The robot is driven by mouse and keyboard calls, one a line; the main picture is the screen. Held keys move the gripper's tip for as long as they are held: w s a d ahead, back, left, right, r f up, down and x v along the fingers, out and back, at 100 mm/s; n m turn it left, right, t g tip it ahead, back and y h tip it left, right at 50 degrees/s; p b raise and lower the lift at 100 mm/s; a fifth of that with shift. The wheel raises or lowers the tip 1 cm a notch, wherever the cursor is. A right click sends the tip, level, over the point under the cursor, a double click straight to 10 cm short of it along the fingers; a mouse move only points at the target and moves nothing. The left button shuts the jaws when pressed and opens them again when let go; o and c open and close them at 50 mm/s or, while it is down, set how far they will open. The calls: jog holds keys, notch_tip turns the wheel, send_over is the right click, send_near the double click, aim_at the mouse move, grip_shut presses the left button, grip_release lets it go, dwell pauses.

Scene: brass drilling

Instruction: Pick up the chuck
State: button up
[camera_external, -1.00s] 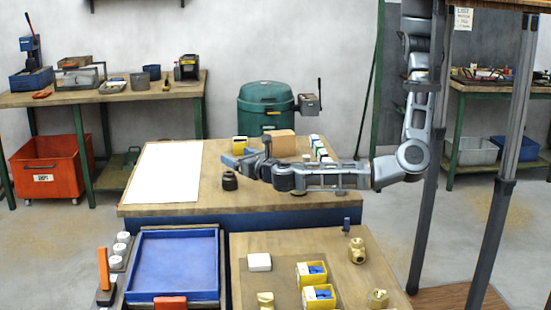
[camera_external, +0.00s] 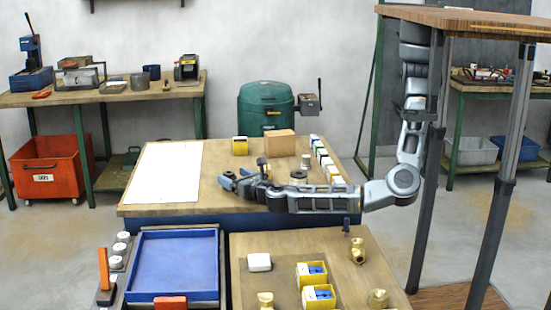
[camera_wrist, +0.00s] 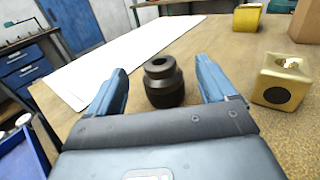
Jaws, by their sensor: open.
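The chuck is most likely the dark, stepped round piece (camera_wrist: 164,82) standing upright on the wooden bench top in the wrist view. My gripper (camera_wrist: 162,66) is open, with one blue finger on each side of the chuck and a visible gap to both. The chuck lies between the fingers in the picture; how deep it sits between them is hard to tell. In the external view my gripper (camera_external: 230,182) is low over the bench near the white sheet, and it hides most or all of the chuck.
A yellowish block with a hole (camera_wrist: 283,82) stands just right of the right finger. A white sheet (camera_external: 166,172) lies to the left. A dark ring (camera_external: 298,175), a wooden block (camera_external: 279,143) and a row of small boxes (camera_external: 325,160) stand farther right.

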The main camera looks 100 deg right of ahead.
aim_at(225, 172)
jog(key=b+x, duration=0.1)
jog(key=x, duration=0.3)
jog(key=shift+d+f+b, duration=0.1)
jog(key=shift+f+b, duration=0.05)
jog(key=shift+b, duration=0.2)
jog(key=shift+w+d, duration=0.3)
jog(key=shift+d, duration=0.05)
jog(key=shift+c, duration=0.4)
grip_shut()
